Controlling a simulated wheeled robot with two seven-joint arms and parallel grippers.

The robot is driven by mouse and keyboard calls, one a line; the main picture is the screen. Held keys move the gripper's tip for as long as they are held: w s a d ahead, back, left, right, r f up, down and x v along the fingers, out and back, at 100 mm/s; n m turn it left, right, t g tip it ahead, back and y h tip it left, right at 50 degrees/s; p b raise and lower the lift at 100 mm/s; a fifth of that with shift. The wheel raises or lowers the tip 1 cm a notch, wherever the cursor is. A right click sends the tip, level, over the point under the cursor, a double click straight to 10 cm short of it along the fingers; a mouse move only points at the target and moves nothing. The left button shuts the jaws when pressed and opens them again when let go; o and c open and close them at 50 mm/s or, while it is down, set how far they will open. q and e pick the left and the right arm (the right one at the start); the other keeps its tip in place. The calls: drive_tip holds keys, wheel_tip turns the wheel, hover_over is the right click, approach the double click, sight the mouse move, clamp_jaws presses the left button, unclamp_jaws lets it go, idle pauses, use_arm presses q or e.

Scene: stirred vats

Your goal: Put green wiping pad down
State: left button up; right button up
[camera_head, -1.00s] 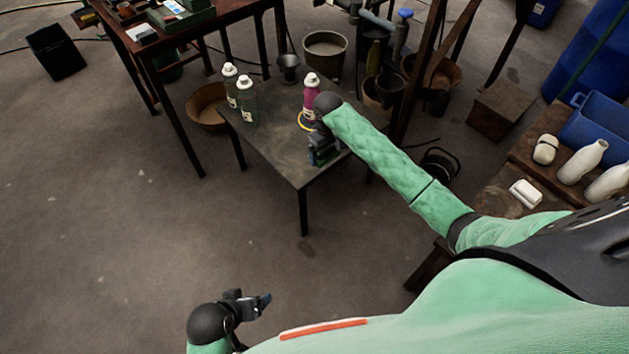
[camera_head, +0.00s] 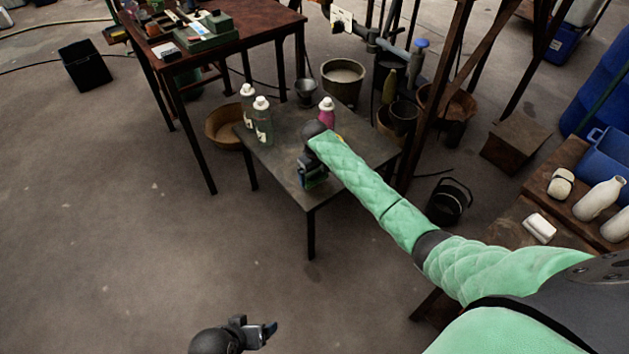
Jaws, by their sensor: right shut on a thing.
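My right gripper (camera_head: 313,183) is over the near part of the small dark table (camera_head: 275,165), close to its front corner. It points down and is shut on the green wiping pad, which is mostly hidden by the gripper and wrist. I cannot tell whether the pad touches the tabletop. My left gripper (camera_head: 268,332) is at the bottom of the view, over the floor and away from the table. Its fingers are too small and edge-on to tell whether they are open.
Two white-capped clear bottles (camera_head: 263,122) stand at the table's left, and a magenta bottle (camera_head: 327,113) stands behind my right wrist. A metal cup (camera_head: 305,92) is at the back edge. The tabletop's left front is clear. A black bucket (camera_head: 449,202) stands on the floor to the right.

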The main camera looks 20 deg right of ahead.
sight(314, 180)
drive_tip(key=shift+f, duration=1.95)
drive_tip(key=shift+w+f, duration=0.1)
use_arm(q)
drive_tip(key=shift+s+a+r, duration=0.1)
drive_tip(key=shift+a+r, duration=0.05)
drive_tip(key=shift+r, duration=0.6)
use_arm(e)
drive_tip(key=o, duration=0.8)
drive_tip(key=shift+f, duration=0.15)
use_arm(q)
drive_tip(key=shift+f, duration=0.2)
use_arm(e)
wheel_tip(314, 180, up, 12)
drive_tip(key=shift+f, duration=0.2)
use_arm(q)
drive_tip(key=shift+f, duration=0.55)
use_arm(e)
drive_tip(key=shift+r, duration=0.35)
